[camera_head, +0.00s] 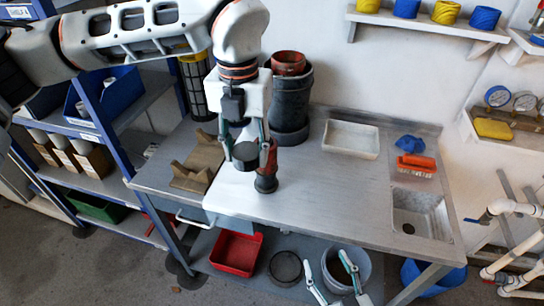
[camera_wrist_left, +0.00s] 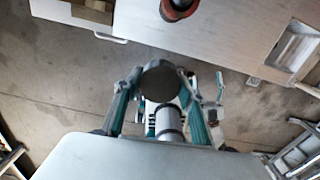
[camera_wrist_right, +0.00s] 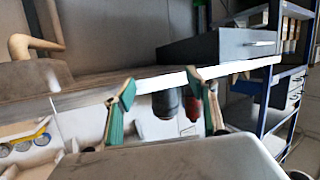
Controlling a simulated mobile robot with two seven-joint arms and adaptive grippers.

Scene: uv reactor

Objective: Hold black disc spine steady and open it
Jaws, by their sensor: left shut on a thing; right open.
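A black disc (camera_head: 246,155) is held in the air between the fingers of my left gripper (camera_head: 247,141), above the metal worktable (camera_head: 310,187). In the left wrist view the disc (camera_wrist_left: 160,80) shows its round dark face between the two fingertips. A red and black upright piece (camera_head: 266,183) stands on the table just right of the disc; it also shows in the left wrist view (camera_wrist_left: 178,9). I cannot tell whether it touches the gripper. My right gripper (camera_head: 329,264) is open and empty, low in front of the table's front edge; its fingers are spread in the right wrist view (camera_wrist_right: 161,86).
A brown wooden cradle (camera_head: 198,163) lies left on the table. A dark canister (camera_head: 291,98), white tray (camera_head: 350,139), orange brush (camera_head: 416,166) and sink (camera_head: 420,213) stand behind and right. A red bin (camera_head: 236,253) and grey bucket (camera_head: 346,270) are below. The table's front middle is clear.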

